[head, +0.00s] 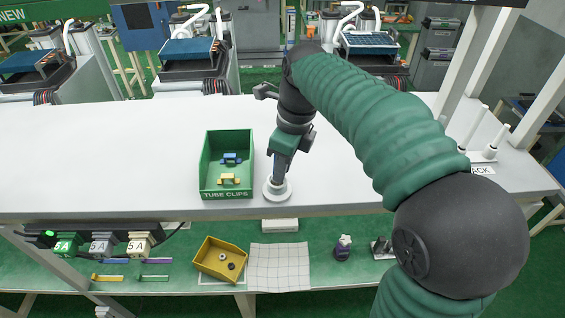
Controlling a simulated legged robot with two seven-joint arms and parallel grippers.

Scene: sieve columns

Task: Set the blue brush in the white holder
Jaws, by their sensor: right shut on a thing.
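The white holder (278,194) is a round base on the white table, just right of the green tube clips bin. My right gripper (282,154) points down directly above the holder and is shut on the blue brush (277,165). Only a narrow bluish strip of the brush shows below the jaws; the rest is hidden by the gripper. The brush's lower end meets the holder's middle in this view. I cannot tell how deep it sits in it. My left gripper is not in view.
The green bin (227,189) holds blue and yellow clips. A white rack (483,155) with upright posts stands at the table's right end. A lower green shelf carries a yellow tray (220,260) and small items. The table's left side is clear.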

